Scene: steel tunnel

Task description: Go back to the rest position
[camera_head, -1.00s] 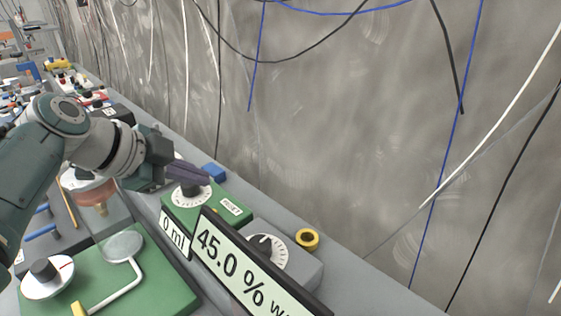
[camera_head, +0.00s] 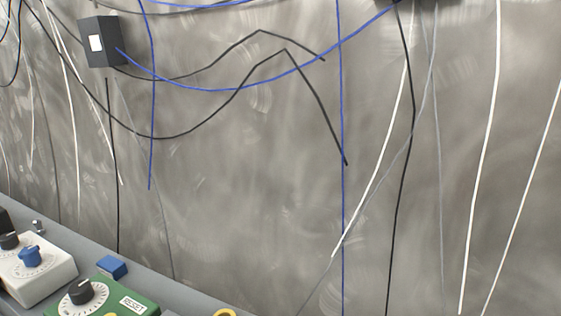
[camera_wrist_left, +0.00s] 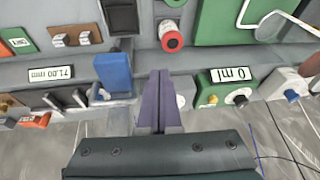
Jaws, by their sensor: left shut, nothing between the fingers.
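My left gripper (camera_wrist_left: 158,100) shows in the left wrist view, its two purple fingers pressed together with nothing between them. It hangs over a bench crowded with instruments, and I cannot tell its height above them. In the head view neither arm nor gripper is in the picture. My right gripper is in no view.
In the head view, a green box with a dial and RESET label (camera_head: 130,303), a white box (camera_head: 35,280) and a blue block (camera_head: 112,267) stand at lower left. Cables hang on the metal wall. The wrist view shows a blue block (camera_wrist_left: 113,72) and a 0 ml display (camera_wrist_left: 231,73).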

